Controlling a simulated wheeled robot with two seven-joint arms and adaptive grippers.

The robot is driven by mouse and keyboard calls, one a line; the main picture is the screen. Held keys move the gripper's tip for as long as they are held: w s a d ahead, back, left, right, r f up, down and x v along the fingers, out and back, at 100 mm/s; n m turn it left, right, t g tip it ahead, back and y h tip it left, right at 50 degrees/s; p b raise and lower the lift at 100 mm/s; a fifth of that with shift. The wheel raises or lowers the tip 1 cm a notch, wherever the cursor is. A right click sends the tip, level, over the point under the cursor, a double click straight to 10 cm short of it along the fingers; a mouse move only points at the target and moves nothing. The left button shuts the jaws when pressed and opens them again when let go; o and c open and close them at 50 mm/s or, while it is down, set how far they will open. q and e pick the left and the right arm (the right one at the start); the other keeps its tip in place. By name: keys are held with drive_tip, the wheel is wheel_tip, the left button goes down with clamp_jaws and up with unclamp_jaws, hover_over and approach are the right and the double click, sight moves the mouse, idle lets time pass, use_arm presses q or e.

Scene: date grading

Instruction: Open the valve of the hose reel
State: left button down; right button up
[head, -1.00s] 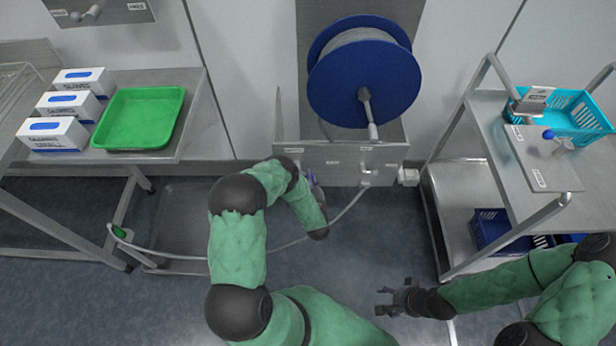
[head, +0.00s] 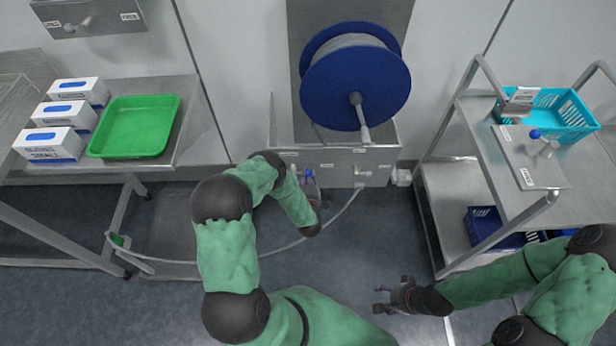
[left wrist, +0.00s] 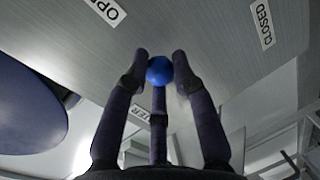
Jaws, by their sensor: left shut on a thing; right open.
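The hose reel (head: 340,95) has a blue drum and stands against the back wall above a grey metal panel (head: 375,168). My left gripper (left wrist: 161,62) is at the left part of this panel, shut on the valve's blue ball knob (left wrist: 159,70). In the left wrist view the knob sits between the fingertips, between the OPEN label (left wrist: 104,10) and the CLOSED label (left wrist: 262,22). The fingers hide most of the valve's lever. In the head view my left gripper (head: 309,180) partly hides the valve. My right gripper (head: 380,298) is open and empty above the floor.
The hose (head: 335,215) curves from the panel across the floor to the left. A table with a green tray (head: 170,125) and glove boxes (head: 52,145) stands left. A steel trolley (head: 540,172) with a turquoise basket (head: 575,127) stands right.

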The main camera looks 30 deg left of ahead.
use_arm(q)
drive_tip(key=shift+a+r, duration=0.2)
drive_tip(key=shift+a, duration=0.15)
drive_tip(key=c, duration=1)
unclamp_jaws()
drive_tip(key=shift+s+d+f, duration=0.1)
drive_tip(key=shift+d, duration=0.05)
drive_tip(key=shift+s+d, duration=0.15)
drive_tip(key=v, duration=1.1)
drive_tip(key=shift+s, duration=0.15)
drive_tip(key=shift+d, duration=0.1)
